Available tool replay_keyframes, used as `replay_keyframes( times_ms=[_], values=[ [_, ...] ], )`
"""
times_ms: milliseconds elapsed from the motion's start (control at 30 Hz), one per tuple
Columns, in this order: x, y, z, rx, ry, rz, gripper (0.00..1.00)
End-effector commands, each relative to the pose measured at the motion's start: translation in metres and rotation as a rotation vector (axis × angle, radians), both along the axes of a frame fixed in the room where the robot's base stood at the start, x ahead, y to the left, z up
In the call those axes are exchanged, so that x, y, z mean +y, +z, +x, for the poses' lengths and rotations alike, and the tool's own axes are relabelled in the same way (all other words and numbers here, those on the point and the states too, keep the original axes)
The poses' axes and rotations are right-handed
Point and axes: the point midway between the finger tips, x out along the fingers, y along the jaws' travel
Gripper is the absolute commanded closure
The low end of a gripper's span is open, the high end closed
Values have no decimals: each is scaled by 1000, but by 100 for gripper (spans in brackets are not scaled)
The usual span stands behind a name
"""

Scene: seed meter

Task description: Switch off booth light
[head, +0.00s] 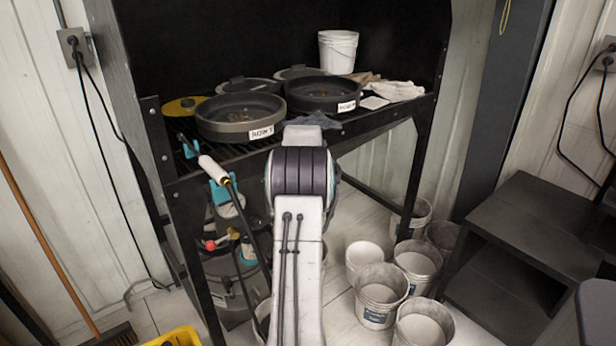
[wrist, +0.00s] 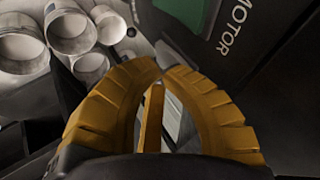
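My gripper (wrist: 163,68) shows in the wrist view as two ribbed orange-yellow fingers. They bow outward and their tips come together, with no object clearly held. A narrow yellow bar shows between them; I cannot tell what it is. Just beyond the tips is a dark panel (wrist: 255,62) with the white word MOTOR and a green patch (wrist: 185,20). I cannot tell if the tips touch it. No booth light switch can be made out in either view. In the head view my arm hides the gripper. The dark booth (head: 230,40) stands ahead of me.
Two round pans (head: 240,117) (head: 322,94), a white bucket (head: 338,50) and cloths (head: 397,90) sit on the booth shelf. Several buckets (head: 380,295) stand on the floor below. Black steps (head: 530,225) are at right, a broom (head: 45,250) at left.

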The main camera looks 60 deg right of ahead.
Motion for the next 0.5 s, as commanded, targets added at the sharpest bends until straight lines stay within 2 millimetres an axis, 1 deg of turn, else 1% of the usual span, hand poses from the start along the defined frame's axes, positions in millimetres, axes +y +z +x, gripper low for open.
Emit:
replay_keyframes(
  times_ms=[267, 500],
  values=[
    [0, 1, 0, -1, 0, -2, 100],
    [0, 9, 0, -2, 0, -4, 100]
  ],
)
